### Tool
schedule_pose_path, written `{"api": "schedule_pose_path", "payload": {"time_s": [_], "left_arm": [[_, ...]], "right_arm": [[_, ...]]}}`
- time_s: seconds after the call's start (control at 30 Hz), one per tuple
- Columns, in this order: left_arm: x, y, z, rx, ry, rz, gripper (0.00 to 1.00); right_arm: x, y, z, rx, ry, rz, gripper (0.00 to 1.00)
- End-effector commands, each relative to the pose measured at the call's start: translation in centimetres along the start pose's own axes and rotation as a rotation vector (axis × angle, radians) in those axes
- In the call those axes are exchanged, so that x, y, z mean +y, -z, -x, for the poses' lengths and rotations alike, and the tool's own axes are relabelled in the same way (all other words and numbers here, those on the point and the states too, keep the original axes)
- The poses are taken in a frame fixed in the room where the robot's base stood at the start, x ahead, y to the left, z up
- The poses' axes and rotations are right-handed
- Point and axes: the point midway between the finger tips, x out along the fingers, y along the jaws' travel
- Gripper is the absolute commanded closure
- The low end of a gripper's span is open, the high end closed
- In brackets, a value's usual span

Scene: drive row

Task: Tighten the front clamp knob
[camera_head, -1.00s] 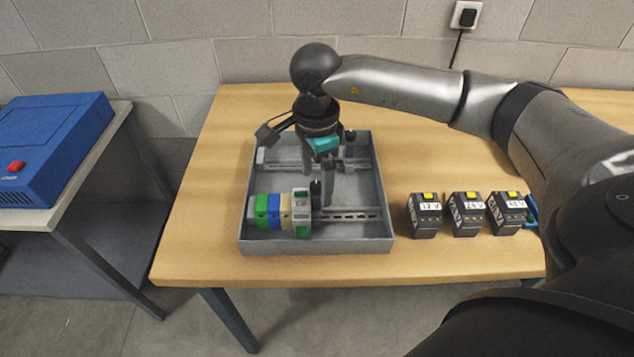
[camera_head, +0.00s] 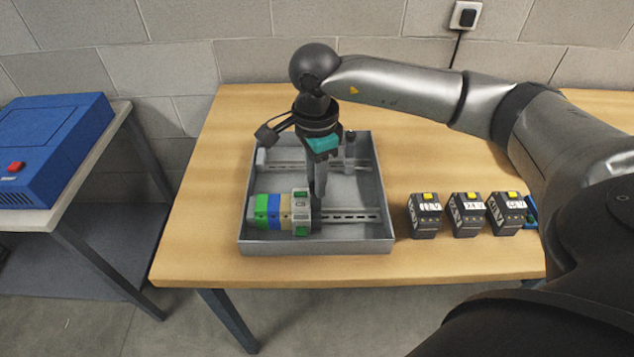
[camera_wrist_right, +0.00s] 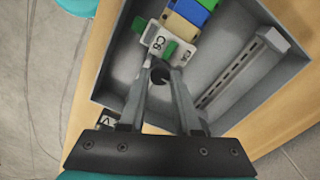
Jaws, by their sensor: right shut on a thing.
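The front clamp knob (camera_wrist_right: 160,72) is a black round knob beside the grey module marked C8 (camera_head: 301,205). My right gripper (camera_head: 318,197) points down into the grey tray (camera_head: 320,246) and is shut on the knob; the wrist view shows a finger on each side of it. In the head view the fingers hide most of the knob. The front rail (camera_head: 355,215) carries green (camera_head: 261,211), blue (camera_head: 274,214) and beige (camera_head: 287,212) blocks beside the C8 module. My left gripper is not in view.
A rear rail (camera_head: 285,166) lies in the tray behind the front one. Black boxes with yellow tops (camera_head: 425,215) stand right of the tray. A blue case with a red button (camera_head: 50,140) sits on a side table at left. The table's back left is clear.

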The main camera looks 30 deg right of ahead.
Motion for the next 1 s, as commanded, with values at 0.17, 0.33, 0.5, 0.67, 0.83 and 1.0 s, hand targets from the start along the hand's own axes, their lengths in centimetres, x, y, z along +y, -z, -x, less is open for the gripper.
{"api": "schedule_pose_path", "payload": {"time_s": [0.17,0.33,0.5,0.67,0.83,1.0], "left_arm": [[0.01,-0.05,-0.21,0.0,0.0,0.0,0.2],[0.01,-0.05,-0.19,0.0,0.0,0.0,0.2],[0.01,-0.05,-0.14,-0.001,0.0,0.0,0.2],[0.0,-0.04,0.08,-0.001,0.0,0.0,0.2],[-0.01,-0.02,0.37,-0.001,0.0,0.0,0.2],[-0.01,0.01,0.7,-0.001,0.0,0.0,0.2]], "right_arm": [[-0.18,-0.4,-0.01,-0.004,0.003,0.002,1.0],[-0.2,-0.48,0.03,-0.005,0.004,0.002,1.0],[-0.21,-0.54,0.05,-0.007,0.004,-0.029,1.0],[-0.19,-0.59,0.05,-0.009,0.003,-0.196,1.0],[-0.21,-0.63,0.1,-0.011,0.003,-0.398,1.0],[-0.18,-0.64,0.09,-0.011,0.001,-0.598,1.0]]}}
